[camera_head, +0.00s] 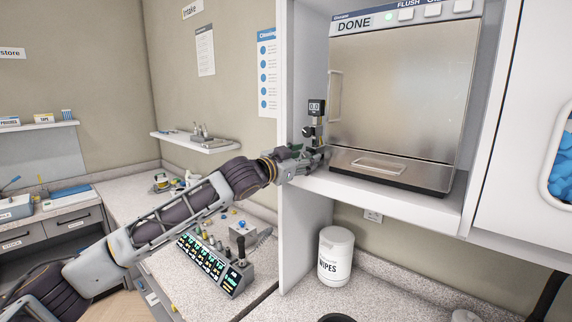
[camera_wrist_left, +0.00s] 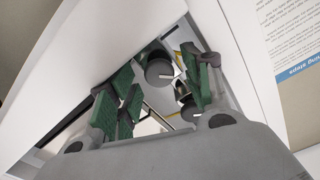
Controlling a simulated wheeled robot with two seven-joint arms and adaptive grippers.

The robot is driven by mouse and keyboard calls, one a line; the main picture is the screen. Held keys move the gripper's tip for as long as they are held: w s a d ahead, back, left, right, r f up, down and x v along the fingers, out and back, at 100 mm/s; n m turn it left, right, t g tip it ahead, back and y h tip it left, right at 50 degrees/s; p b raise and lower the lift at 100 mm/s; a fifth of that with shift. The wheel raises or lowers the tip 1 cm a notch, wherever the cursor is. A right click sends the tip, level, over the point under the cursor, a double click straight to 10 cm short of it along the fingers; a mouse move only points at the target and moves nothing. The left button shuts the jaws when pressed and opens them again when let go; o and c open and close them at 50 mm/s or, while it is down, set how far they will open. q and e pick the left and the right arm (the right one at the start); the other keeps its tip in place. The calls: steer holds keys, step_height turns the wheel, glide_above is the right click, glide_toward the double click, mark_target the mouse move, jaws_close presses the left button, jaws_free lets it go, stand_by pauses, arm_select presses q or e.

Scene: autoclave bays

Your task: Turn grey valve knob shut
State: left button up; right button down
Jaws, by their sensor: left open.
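My left gripper (camera_head: 318,156) reaches from the left to the panel edge beside the autoclave (camera_head: 398,95). It is open, with green-padded fingers spread in the left wrist view (camera_wrist_left: 163,92). A round grey knob (camera_wrist_left: 159,71) with a white pointer line shows between the fingers, nearer the right one. A second dark knob (camera_wrist_left: 190,112) with a white line sits lower right, partly covered by the gripper. I cannot tell whether a finger touches either knob. In the head view, a dark knob (camera_head: 308,131) shows under a small gauge (camera_head: 316,107); the gripper hides the area below.
The autoclave stands in a white bay with a side wall (camera_head: 291,85) close to my left gripper. A wipes tub (camera_head: 335,256) stands on the counter below. A control box (camera_head: 215,262) with a lever lies under my left arm. A small shelf (camera_head: 194,143) is behind it.

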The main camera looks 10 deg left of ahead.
arm_select(q)
steer(key=v, duration=1.1)
steer(key=shift+s+a, duration=0.2)
steer(key=shift+s, duration=0.05)
steer(key=shift+f, duration=0.15)
stand_by(0.3)
steer(key=shift+s+a+f+n+b, duration=0.1)
steer(key=shift+s+a+n+b, duration=0.2)
steer(key=shift+n+b, duration=0.8)
steer(key=shift+s+a+n+b, duration=0.2)
steer(key=shift+s+n+b, duration=0.2)
steer(key=shift+n+b, duration=0.65)
